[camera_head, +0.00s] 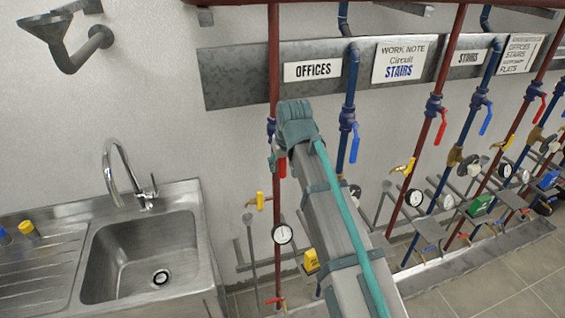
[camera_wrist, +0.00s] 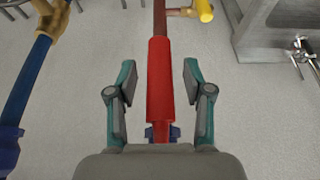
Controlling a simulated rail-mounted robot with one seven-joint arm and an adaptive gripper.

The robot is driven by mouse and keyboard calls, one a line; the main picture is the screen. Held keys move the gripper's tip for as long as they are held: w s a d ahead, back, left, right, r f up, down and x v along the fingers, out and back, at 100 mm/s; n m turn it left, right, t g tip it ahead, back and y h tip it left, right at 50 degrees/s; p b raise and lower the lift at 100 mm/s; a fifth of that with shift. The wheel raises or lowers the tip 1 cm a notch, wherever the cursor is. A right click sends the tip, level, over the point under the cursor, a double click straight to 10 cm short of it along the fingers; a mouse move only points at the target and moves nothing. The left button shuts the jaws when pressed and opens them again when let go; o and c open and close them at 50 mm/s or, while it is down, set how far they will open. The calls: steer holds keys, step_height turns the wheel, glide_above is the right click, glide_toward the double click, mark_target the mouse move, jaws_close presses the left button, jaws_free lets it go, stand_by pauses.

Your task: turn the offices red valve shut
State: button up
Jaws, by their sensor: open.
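The offices red valve is on the red pipe (camera_head: 274,75) left of the OFFICES sign (camera_head: 312,70). Its red handle (camera_head: 282,167) hangs down along the pipe, partly hidden by my arm. In the wrist view the red handle (camera_wrist: 160,85) lies in line with the pipe, and a bit of the blue valve body (camera_wrist: 149,133) shows near my palm. My gripper (camera_wrist: 160,78) is open, with one teal-and-grey finger on each side of the handle and a visible gap on both sides. In the head view my gripper (camera_head: 275,160) is at the valve, mostly hidden by its own wrist.
A blue pipe with a blue-handled valve (camera_head: 354,145) stands just to the right. Below are a yellow-handled tap (camera_head: 260,201) and a gauge (camera_head: 283,234). A steel sink (camera_head: 150,255) is at left. More pipes and valves crowd the right.

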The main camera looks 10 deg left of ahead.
jaws_close()
steer(key=shift+a, duration=0.1)
stand_by(0.4)
